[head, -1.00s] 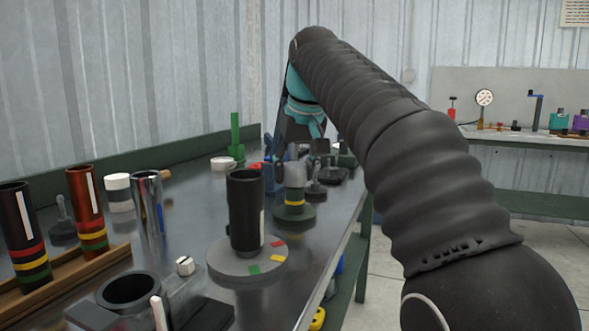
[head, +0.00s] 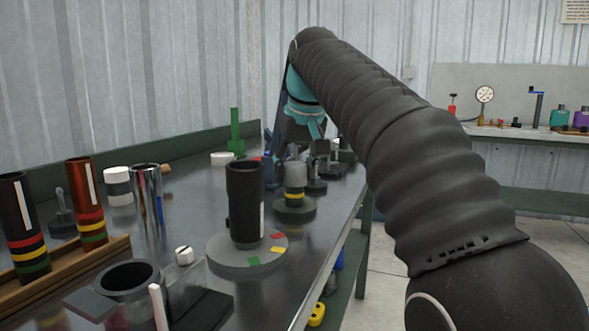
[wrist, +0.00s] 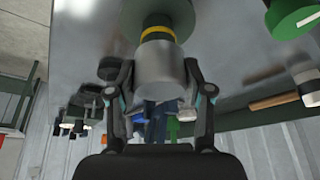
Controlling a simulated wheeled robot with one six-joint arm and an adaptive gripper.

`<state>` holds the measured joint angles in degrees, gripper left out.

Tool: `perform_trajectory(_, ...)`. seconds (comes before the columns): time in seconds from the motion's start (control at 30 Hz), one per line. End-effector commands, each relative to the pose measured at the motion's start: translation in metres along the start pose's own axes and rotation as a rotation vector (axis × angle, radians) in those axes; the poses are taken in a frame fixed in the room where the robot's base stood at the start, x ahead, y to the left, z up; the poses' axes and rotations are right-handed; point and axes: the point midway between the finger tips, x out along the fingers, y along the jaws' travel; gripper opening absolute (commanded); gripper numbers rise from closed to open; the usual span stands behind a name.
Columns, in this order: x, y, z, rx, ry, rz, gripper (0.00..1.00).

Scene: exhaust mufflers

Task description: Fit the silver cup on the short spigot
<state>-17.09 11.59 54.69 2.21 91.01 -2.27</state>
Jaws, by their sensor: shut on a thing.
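The silver cup (wrist: 160,72) is a plain grey cylinder in the middle of the wrist view. My gripper (wrist: 153,66) is shut on it, one finger on each side. The cup is in line with the short spigot (wrist: 157,31), which has a yellow band and stands on a dark green round base (wrist: 187,10). In the head view the cup (head: 296,174) sits upright at the top of the spigot (head: 294,196), just above the yellow band. How far the spigot reaches inside the cup is hidden.
A black cylinder (head: 245,203) stands on a grey disc (head: 225,254) with coloured marks, nearer on the bench. Banded tubes (head: 87,203) stand in a wooden rack at left. A chrome tube (head: 147,193) and a green stand (head: 236,140) are nearby. The bench's right edge is close.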

Motion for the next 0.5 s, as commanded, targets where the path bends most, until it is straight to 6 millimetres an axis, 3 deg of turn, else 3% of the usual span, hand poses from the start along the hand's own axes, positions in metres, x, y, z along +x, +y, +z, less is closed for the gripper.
perform_trajectory(0.23,0.0032,0.0000,0.0011,0.000,-0.009,-0.001,0.20)
perform_trajectory(0.27,0.0033,0.0000,0.0011,0.000,-0.009,-0.001,0.53)
perform_trajectory(0.37,0.0032,0.0000,0.0010,0.000,-0.008,-0.001,0.78)
perform_trajectory(0.5,0.0024,0.0000,0.0008,0.000,-0.006,0.000,0.80)
